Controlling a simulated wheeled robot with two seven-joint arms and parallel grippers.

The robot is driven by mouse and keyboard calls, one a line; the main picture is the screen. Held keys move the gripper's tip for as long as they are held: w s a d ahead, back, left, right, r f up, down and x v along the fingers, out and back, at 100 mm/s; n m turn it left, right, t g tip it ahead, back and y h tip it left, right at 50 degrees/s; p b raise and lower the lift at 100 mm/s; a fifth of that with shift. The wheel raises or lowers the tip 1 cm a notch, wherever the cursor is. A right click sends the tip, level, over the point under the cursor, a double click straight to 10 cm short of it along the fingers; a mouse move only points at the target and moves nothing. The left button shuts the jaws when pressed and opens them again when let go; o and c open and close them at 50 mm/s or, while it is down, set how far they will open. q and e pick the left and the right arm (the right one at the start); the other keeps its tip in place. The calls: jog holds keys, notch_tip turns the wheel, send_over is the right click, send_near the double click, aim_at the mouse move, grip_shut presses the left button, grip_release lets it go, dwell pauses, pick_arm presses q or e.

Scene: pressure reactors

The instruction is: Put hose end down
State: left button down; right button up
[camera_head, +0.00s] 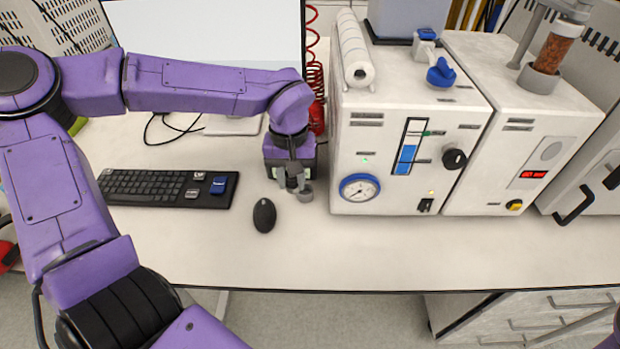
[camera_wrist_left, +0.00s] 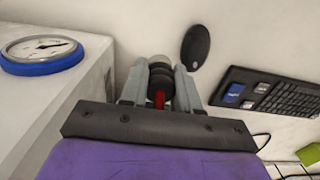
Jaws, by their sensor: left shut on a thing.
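My left gripper (camera_head: 293,186) reaches down over the white table, between the mouse and the white reactor unit. It is shut on the hose end (camera_head: 305,193), a small grey fitting that mostly hides behind the fingers. In the left wrist view the hose end (camera_wrist_left: 160,68) is a dark ribbed piece with a grey tip and a bit of red, between the two grey fingers. I cannot tell whether it touches the table. A red coiled hose (camera_head: 315,92) hangs behind the gripper. My right gripper is out of view.
A black mouse (camera_head: 264,215) and keyboard (camera_head: 165,188) lie left of the gripper. The white reactor unit (camera_head: 385,190), with its blue-rimmed gauge (camera_head: 360,188), stands close on the right. A monitor (camera_head: 210,35) is behind. The table's front strip (camera_head: 300,262) is clear.

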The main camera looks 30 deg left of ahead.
pick_arm(q)
jog(key=w+a+f, duration=0.1)
jog(key=w+f, duration=0.1)
jog(key=w, duration=0.1)
jog(key=w+f+p, duration=0.1)
jog(key=w+f, duration=0.1)
jog(key=w+a+f, duration=0.1)
jog(key=w+f, duration=0.2)
jog(key=shift+w+a+f+p, duration=0.1)
jog(key=shift+w+a+p, duration=0.2)
jog(key=shift+w+a, duration=0.05)
notch_tip(320, 180, down, 3)
jog(key=shift+a+f, duration=0.1)
jog(key=shift+f, duration=0.25)
jog(key=shift+w+f, duration=0.1)
jog(key=shift+w, duration=0.1)
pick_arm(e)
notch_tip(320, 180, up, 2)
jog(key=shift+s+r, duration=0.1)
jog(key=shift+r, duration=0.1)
pick_arm(q)
jog(key=shift+s+f, duration=0.2)
jog(key=shift+f, duration=0.05)
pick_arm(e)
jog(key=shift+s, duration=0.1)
